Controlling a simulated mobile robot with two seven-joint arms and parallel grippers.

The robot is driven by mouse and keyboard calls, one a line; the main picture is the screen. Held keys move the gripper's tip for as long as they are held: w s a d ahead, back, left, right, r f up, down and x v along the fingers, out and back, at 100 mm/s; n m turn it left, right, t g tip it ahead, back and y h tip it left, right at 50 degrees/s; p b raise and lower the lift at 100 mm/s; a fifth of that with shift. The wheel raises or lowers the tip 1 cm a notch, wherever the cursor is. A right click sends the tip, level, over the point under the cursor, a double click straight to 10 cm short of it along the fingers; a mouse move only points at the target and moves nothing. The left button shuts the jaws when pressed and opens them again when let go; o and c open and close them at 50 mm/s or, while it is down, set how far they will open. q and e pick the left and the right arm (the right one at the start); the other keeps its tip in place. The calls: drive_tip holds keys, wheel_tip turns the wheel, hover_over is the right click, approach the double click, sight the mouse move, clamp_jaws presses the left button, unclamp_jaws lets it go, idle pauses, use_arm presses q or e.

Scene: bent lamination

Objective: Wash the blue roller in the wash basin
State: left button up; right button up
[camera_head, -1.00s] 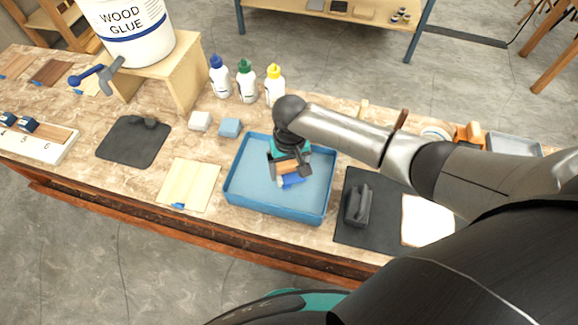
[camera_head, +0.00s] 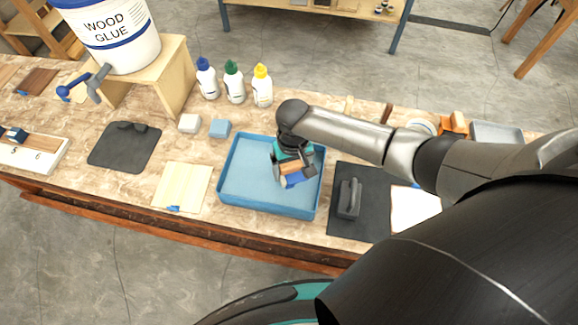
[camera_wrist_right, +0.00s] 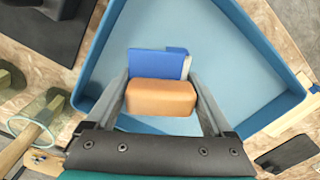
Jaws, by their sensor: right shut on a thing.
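The blue roller (camera_head: 293,181) has a blue head and an orange-brown block-like grip. It also shows in the right wrist view (camera_wrist_right: 165,65), between the fingers. My right gripper (camera_head: 290,167) is shut on its orange-brown part, which shows in the right wrist view (camera_wrist_right: 160,97). The roller is over the blue wash basin (camera_head: 240,184), inside its rim as seen from above. I cannot tell whether it touches the basin floor. My left gripper is not in view.
A black mat with a dark handled tool (camera_head: 348,198) lies right of the basin. A pale wood sheet (camera_head: 183,188) lies left of it. Two small blocks, white (camera_head: 189,123) and blue (camera_head: 219,128), and three glue bottles (camera_head: 234,82) stand behind.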

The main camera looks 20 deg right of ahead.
drive_tip(key=shift+w, duration=0.1)
drive_tip(key=shift+w+a+b, duration=0.2)
drive_tip(key=shift+w+a, duration=0.35)
drive_tip(key=shift+a, duration=0.3)
drive_tip(key=shift+w+a+b, duration=0.2)
drive_tip(key=shift+w+a, duration=0.35)
drive_tip(key=shift+a, duration=0.25)
drive_tip(key=shift+w+a+b, duration=0.2)
drive_tip(key=shift+w+a, duration=0.35)
drive_tip(key=shift+a, duration=0.3)
drive_tip(key=shift+s+d, duration=0.1)
drive_tip(key=shift+s+d+r+p, duration=0.2)
drive_tip(key=shift+s+d+p, duration=0.4)
drive_tip(key=shift+d+p, duration=0.4)
drive_tip(key=d+p, duration=0.1)
drive_tip(key=s+d+p, duration=0.1)
drive_tip(key=shift+s+d+p, duration=0.1)
drive_tip(key=shift+s+p, duration=0.2)
drive_tip(key=shift+s+d+f, duration=0.15)
drive_tip(key=shift+s+d, duration=0.1)
drive_tip(key=shift+d, duration=0.1)
drive_tip(key=shift+a, duration=0.1)
